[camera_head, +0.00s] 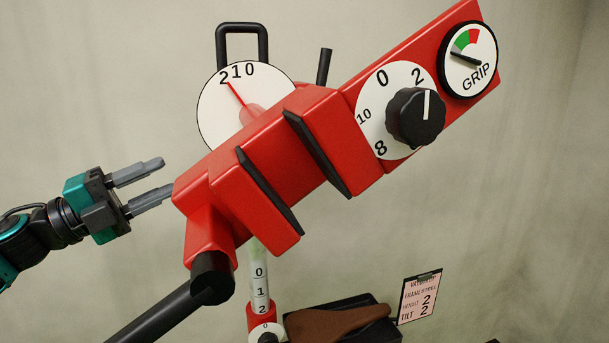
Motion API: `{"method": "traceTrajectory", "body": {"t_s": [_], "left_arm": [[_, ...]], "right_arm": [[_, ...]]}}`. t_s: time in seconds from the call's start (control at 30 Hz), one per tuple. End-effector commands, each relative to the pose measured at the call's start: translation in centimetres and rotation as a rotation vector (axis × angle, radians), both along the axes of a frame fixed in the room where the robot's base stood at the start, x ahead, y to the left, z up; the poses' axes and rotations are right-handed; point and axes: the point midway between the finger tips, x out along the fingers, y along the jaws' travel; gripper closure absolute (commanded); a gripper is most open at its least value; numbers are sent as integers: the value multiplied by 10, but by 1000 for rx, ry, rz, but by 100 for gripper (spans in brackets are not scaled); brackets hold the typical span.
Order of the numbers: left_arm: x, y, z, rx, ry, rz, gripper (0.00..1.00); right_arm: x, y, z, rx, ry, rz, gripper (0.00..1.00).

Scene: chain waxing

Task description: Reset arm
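My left gripper (143,187) comes in from the left. Its two grey fingers are apart with nothing between them, close to the left end of the red clamp head (215,185); I cannot tell whether the lower finger touches it. The red clamp has two dark jaw pads. On its arm are a black knob (415,116) over a numbered dial, its white mark pointing up near 2, and a round GRIP gauge (468,60) with green and red zones. Behind the clamp is a white angle dial (222,105) with a red pointer near 2. My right gripper is not in view.
A black tube (160,313) runs down left from the clamp. A black handle (242,28) stands above.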

Motion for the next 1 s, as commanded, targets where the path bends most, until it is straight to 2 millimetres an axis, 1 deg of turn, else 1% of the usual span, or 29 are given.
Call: {"method": "traceTrajectory", "body": {"t_s": [0.03, 0.17, 0.2, 0.27, 0.3, 0.37, 0.4, 0.47, 0.5, 0.57, 0.6, 0.67, 0.7, 0.77, 0.8, 0.87, 0.9, 0.97, 1.0], "left_arm": [[1, 5, -29, -38, 79, 42, 62], [1, 22, -93, -121, 262, 173, 62], [-1, 27, -114, -142, 320, 214, 62], [-6, 36, -146, -167, 408, 280, 62], [-12, 42, -167, -182, 468, 324, 62], [-22, 51, -200, -199, 560, 393, 62], [-31, 57, -222, -209, 623, 438, 62], [-47, 67, -255, -215, 717, 509, 62], [-59, 73, -276, -217, 779, 554, 62], [-78, 82, -304, -215, 864, 621, 62], [-91, 87, -321, -211, 918, 661, 62], [-111, 94, -344, -204, 991, 717, 62], [-124, 99, -357, -195, 1036, 752, 62], [-144, 105, -376, -184, 1101, 800, 62], [-157, 109, -386, -174, 1141, 830, 62], [-177, 114, -402, -159, 1200, 875, 62], [-190, 117, -411, -148, 1238, 902, 62], [-211, 122, -424, -130, 1294, 944, 62], [-209, 113, -426, -181, 1303, 940, 62]], "right_arm": [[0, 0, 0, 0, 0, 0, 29], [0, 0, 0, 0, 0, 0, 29], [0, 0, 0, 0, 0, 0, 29], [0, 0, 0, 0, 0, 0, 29], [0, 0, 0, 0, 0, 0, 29], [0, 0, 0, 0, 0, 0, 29], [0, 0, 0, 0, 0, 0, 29], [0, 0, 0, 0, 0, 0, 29], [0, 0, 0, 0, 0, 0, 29], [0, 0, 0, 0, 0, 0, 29], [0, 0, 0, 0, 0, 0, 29], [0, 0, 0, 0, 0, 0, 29], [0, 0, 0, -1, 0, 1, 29], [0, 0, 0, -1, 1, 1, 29], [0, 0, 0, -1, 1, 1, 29], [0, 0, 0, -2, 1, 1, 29], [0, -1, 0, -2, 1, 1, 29], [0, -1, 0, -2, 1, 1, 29], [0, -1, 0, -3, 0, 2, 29]]}}
